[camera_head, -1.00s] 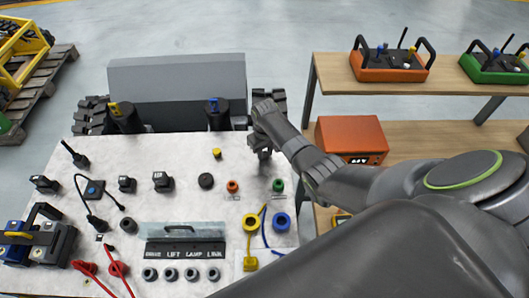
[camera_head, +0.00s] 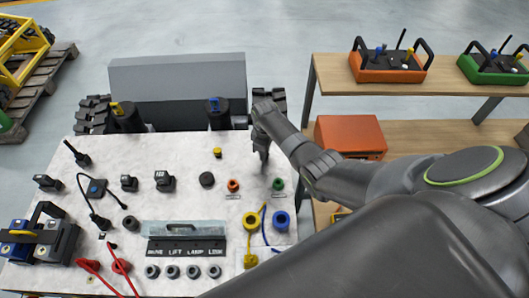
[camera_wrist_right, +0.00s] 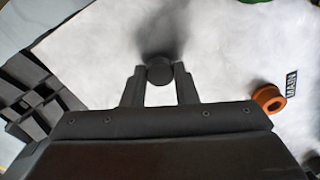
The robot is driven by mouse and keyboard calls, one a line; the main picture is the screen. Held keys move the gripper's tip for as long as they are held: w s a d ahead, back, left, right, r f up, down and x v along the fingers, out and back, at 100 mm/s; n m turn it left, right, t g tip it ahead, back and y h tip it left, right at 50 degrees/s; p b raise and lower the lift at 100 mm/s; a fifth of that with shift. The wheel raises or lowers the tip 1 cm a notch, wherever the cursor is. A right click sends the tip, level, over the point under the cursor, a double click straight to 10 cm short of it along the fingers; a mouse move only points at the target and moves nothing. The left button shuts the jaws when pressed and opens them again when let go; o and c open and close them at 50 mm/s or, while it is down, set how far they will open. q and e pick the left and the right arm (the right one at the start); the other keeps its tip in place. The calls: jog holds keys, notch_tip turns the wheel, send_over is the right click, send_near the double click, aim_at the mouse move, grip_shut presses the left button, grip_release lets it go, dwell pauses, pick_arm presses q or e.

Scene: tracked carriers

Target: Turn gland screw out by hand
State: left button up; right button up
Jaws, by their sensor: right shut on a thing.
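My right gripper (camera_head: 263,156) points down over the right back part of the white table (camera_head: 120,215). In the wrist view its two fingertips (camera_wrist_right: 160,80) are shut on a small dark round piece (camera_wrist_right: 159,69), which could be the gland screw. A dark shadow spreads on the white surface beyond the piece; I cannot tell whether it touches the table. An orange ring (camera_head: 233,185) lies to the left and in front of the gripper, and a green ring (camera_head: 278,184) is in front to the right. My left gripper is not in view.
Yellow (camera_head: 251,222) and blue rings (camera_head: 281,220) with cables lie at the right front. Several black round pieces stand along the front by a label strip (camera_head: 186,249). Black posts (camera_head: 219,117) stand at the back edge. A shelf (camera_head: 450,90) stands right.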

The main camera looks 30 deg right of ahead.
jog(key=n, duration=0.5)
jog(key=shift+p, duration=0.35)
jog(key=n, duration=0.4)
jog(key=shift+n, duration=0.3)
jog(key=o, duration=0.8)
